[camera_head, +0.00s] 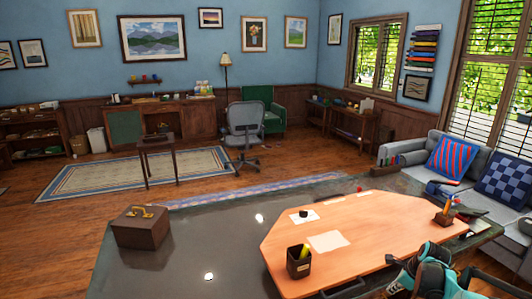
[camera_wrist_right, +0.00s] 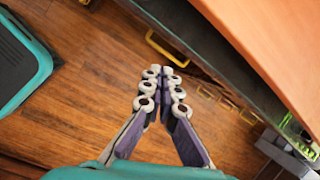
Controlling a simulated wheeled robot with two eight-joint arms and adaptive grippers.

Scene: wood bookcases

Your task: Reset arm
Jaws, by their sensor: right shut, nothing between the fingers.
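My right gripper (camera_wrist_right: 163,85) shows in the right wrist view with its pale fingertips together and nothing between them. Below it is the wood floor (camera_wrist_right: 90,100), and the table edge runs past it on the upper right. In the head view my teal and dark right arm (camera_head: 430,265) is at the lower right, by the front right edge of the orange-topped table. My left gripper is not in view.
The orange tabletop (camera_head: 375,230) holds a dark pencil cup (camera_head: 299,262), a paper sheet (camera_head: 328,241) and a small pen holder (camera_head: 445,213). A brown box (camera_head: 140,227) sits on the dark glossy surface (camera_head: 190,255) at left. A grey sofa (camera_head: 415,160) stands at right.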

